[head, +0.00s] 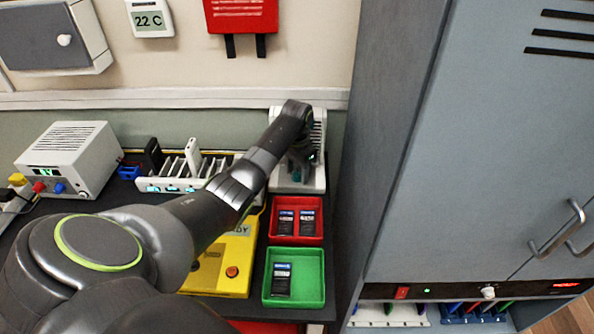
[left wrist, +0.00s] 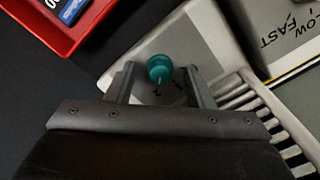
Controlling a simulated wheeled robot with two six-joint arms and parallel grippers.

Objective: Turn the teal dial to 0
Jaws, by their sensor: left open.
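The teal dial (left wrist: 159,69) is a round knob with a small pointer, on the face of a pale grey device with vent slats. In the left wrist view it sits between the two fingers of my left gripper (left wrist: 158,82), which are open with a gap on each side of the dial. My right gripper is not in view.
A yellow box (head: 245,270) and a slotted rack (head: 170,184) are to the left. A tall grey cabinet (head: 440,190) stands close on the right.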

